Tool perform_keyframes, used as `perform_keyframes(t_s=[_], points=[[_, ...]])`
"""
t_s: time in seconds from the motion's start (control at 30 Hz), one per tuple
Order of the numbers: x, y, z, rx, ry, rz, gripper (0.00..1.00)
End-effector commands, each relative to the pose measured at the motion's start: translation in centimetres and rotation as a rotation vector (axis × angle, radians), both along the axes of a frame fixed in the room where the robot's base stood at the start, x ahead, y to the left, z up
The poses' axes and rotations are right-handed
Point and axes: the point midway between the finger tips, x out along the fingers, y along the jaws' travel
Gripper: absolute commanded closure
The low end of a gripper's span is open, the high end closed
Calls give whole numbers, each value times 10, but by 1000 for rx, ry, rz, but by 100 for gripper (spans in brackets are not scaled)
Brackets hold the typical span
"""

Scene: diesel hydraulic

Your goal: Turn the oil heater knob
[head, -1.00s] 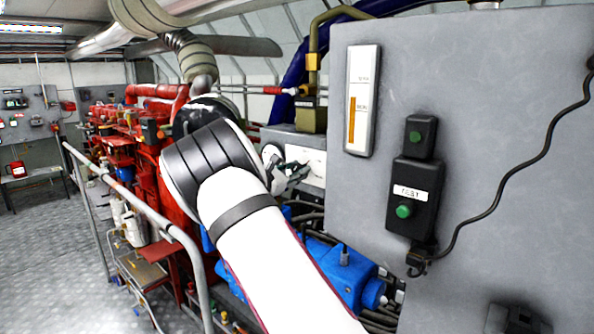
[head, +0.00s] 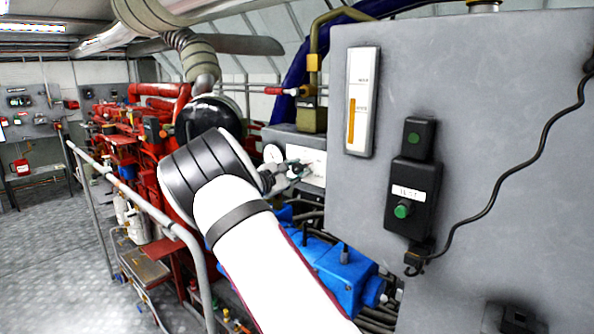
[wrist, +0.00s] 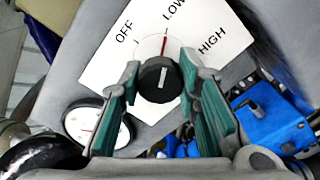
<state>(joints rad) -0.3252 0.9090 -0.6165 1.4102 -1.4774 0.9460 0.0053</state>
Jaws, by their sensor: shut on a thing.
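The oil heater knob (wrist: 160,79) is round and black with a white mark. It sits on a white plate (wrist: 122,48) labelled OFF, LOW and HIGH. A thin red line stands just above the knob, below LOW. My gripper (wrist: 160,75) has its green-padded fingers on both sides of the knob and is shut on it.
A round white gauge (wrist: 85,122) lies left of the knob. Blue parts (wrist: 268,116) lie at the right. In the head view a large grey cabinet (head: 470,130) with a green-button box (head: 411,195) stands right of my arm. A handrail (head: 170,230) runs on the left.

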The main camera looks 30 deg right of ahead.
Motion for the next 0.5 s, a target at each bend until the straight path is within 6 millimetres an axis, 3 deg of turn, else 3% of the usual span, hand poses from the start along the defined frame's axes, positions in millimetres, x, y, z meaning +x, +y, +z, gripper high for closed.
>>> perform_keyframes(t_s=[0.23,0.27,0.3,0.33,0.5], points=[[0,0,0,0,1,-1,98],[0,0,0,0,1,-1,63],[0,0,0,0,1,-1,54],[0,0,0,0,1,-1,49],[0,0,0,0,1,-1,49]])
